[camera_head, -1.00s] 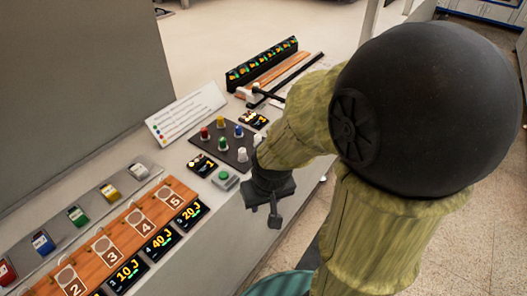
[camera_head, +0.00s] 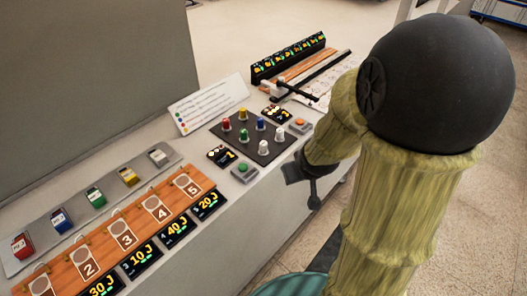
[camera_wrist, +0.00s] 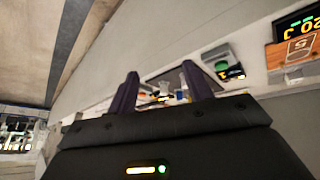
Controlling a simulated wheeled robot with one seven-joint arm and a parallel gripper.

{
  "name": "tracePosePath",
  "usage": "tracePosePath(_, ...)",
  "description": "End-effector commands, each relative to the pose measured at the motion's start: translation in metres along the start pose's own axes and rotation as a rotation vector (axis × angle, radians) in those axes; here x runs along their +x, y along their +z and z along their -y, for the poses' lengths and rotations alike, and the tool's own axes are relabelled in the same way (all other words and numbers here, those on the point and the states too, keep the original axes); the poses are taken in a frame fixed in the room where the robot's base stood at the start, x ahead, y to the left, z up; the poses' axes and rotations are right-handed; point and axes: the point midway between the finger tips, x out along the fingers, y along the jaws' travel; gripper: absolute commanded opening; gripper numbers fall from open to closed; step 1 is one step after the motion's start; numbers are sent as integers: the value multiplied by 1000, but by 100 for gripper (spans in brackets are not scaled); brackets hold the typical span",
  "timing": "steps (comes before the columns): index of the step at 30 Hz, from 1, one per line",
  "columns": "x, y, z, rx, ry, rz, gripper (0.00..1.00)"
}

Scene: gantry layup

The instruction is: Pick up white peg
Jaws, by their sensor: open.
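Two white pegs stand upright on a dark square board (camera_head: 228,135) in the head view. One white peg (camera_head: 264,147) is at the board's near edge, and the other white peg (camera_head: 280,133) is at its right side. Red (camera_head: 226,124), yellow (camera_head: 243,114), blue (camera_head: 261,123) and green (camera_head: 244,135) pegs stand beside them. My gripper (camera_head: 303,182) is open and empty, to the right of the pegs by the bench's front edge. In the wrist view, small blurred pegs show beyond my gripper (camera_wrist: 160,88), between its fingers; I cannot tell which is which.
A green-button box (camera_head: 244,172) and an orange-button box (camera_head: 300,126) flank the board. A lettered card (camera_head: 208,103) stands behind it. A numbered wooden strip (camera_head: 120,240) and displays lie left. A rail (camera_head: 310,78) and black rack (camera_head: 288,58) lie at the back.

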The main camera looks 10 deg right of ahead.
Motion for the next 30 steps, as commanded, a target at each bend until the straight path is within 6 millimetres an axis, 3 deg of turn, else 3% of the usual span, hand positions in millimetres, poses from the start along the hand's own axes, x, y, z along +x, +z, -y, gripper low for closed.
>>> tracePosePath(1, 19, -4, -10, -18, 2, -54, 50)
tracePosePath(3, 34, -16, -20, -54, -11, -143, 50)
tracePosePath(12, 76, -42, -30, -165, -208, -503, 50)
tracePosePath(19, 75, -42, -23, -183, -367, -662, 50)
tracePosePath(30, 73, -43, -21, -187, -383, -677, 50)
